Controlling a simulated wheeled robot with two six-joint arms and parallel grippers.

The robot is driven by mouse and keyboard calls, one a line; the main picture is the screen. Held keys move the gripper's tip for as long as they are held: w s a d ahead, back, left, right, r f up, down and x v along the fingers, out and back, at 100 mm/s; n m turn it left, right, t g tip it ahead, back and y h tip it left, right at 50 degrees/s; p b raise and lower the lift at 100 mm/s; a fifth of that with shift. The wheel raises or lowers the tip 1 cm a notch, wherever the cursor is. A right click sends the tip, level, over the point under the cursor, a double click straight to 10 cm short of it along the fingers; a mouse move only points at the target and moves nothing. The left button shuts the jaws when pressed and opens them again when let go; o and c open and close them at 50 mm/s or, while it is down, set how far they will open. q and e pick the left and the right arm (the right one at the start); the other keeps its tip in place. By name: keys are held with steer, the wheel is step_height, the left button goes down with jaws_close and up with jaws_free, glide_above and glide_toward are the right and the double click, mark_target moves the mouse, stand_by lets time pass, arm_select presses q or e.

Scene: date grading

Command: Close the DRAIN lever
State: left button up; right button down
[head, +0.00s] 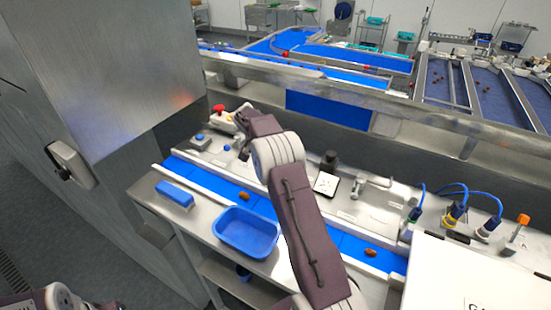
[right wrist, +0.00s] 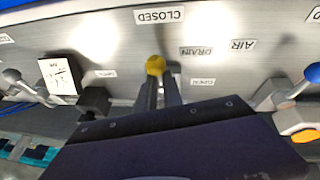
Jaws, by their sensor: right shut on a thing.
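The DRAIN lever has a yellow knob (right wrist: 155,65), seen in the right wrist view against the metal panel. The DRAIN label (right wrist: 196,51) is just right of it. A CLOSED label (right wrist: 159,15) is at the top of the panel, and a small OPEN label (right wrist: 203,82) is lower, right of the lever. My right gripper (right wrist: 160,85) is shut on the lever, its fingers just below the knob. In the head view my right arm reaches across the blue belt to the panel, and the lever is hidden there. My left gripper is out of the picture.
A lever with a blue knob (right wrist: 313,72) stands at the right by the AIR label (right wrist: 242,44). A red button (head: 219,108) is at the panel's left end. A blue tub (head: 247,232) stands before the belt (head: 220,180); a white box lid (head: 470,280) is at right.

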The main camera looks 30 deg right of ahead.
steer(key=shift+a+f+m+g+p, duration=0.25)
steer(key=shift+f+m+g+p, duration=0.15)
steer(key=shift+m+p, duration=0.1)
steer(key=c, duration=1.5)
jaws_free()
steer(key=shift+r, duration=0.1)
steer(key=shift+w, duration=0.1)
steer(key=shift+a+r, duration=0.15)
steer(key=shift+r, duration=0.05)
steer(key=b+v, duration=0.1)
steer(key=v, duration=0.7)
steer(key=shift+a+r, duration=0.2)
steer(key=shift+r, duration=0.1)
